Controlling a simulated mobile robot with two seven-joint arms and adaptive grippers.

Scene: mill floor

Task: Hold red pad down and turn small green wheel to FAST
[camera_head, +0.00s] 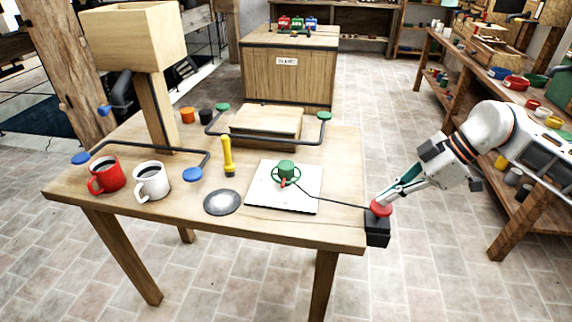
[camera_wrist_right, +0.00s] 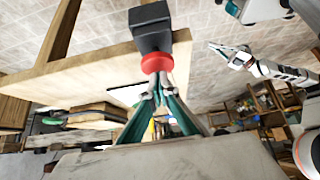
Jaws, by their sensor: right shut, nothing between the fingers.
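The red pad (camera_head: 381,208) sits on a black box (camera_head: 377,232) at the table's front right corner. My right gripper (camera_head: 377,203) is shut and empty, its fingertips at the pad and seemingly touching it. The right wrist view shows the fingertips (camera_wrist_right: 158,82) against the red pad (camera_wrist_right: 156,62); I cannot tell how far it is pressed. The small green wheel (camera_head: 286,169) stands on a white plate (camera_head: 262,199), with a small red mark at its front. No FAST lettering is readable. My left gripper (camera_wrist_right: 222,50) shows only in the right wrist view, away from the table.
A black cable runs from the wheel's plate to the box. A yellow-handled tool (camera_head: 227,155), a grey disc (camera_head: 222,202), a white mug (camera_head: 151,181) and a red mug (camera_head: 107,175) stand left of the wheel. A wooden block (camera_head: 265,122) and blue- and green-ended bent bars lie behind.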

